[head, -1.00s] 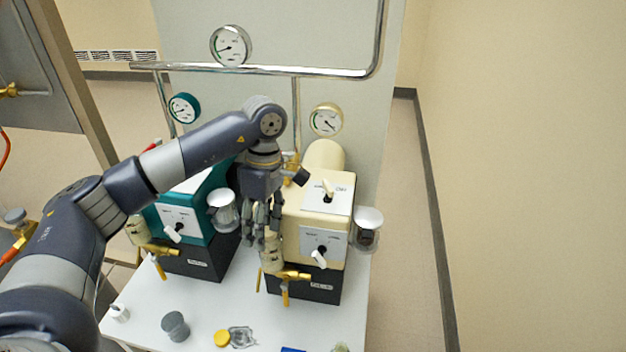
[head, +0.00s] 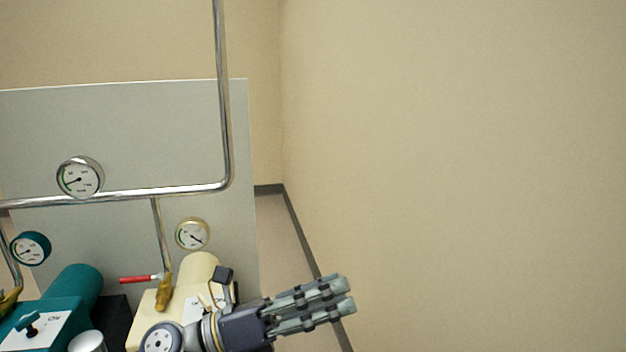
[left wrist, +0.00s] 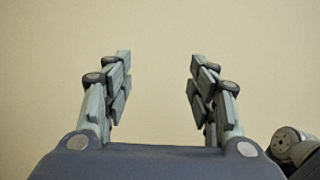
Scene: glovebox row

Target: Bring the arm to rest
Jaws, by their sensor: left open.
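My left gripper (head: 342,294) is at the bottom centre of the head view, with its fingers pointing right, toward the bare wall. It is in front of the cream pump unit (head: 200,268) and partly covers it. In the left wrist view the two fingers of the left gripper (left wrist: 160,85) stand apart with nothing between them, against a plain beige background. Most of my left arm is out of the head view. My right gripper is not in view.
A teal unit (head: 80,287) stands at the lower left. A red-handled brass valve (head: 140,279), a metal pipe (head: 150,194) and gauges (head: 80,177) are behind the units. The beige wall (head: 460,150) fills the right side; floor shows in a narrow strip before it.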

